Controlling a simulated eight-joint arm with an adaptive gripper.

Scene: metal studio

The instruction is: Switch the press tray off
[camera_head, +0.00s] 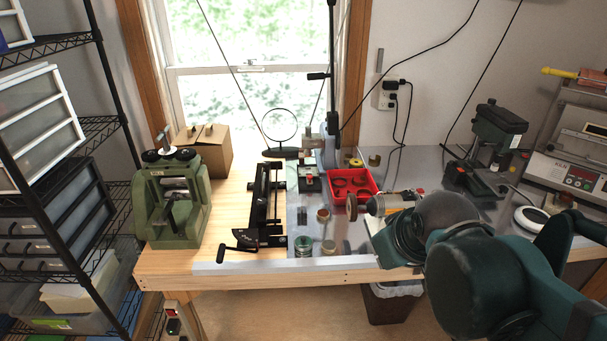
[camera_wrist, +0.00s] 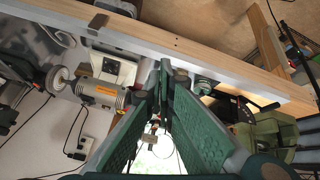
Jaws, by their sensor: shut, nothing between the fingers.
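No part is clearly marked as the press tray or its switch. A green bench press (camera_head: 175,200) stands at the left end of the wooden bench; it also shows at the right of the wrist view (camera_wrist: 268,132). A small switch box (camera_head: 173,318) with red and green parts hangs below the bench on the left leg. A drill press (camera_head: 495,140) stands at the right. My gripper (camera_wrist: 165,66) shows in the wrist view, its green fingers closed together and empty, over the bench edge. In the head view my teal arm hides it at the lower right.
A red tray (camera_head: 352,203) with round parts sits mid-bench beside a bench grinder (camera_head: 385,204). A black metal frame (camera_head: 263,205) lies between tray and press. A panelled machine (camera_head: 575,170) stands far right. Wire shelving is at the left. Bare wood lies right of the press.

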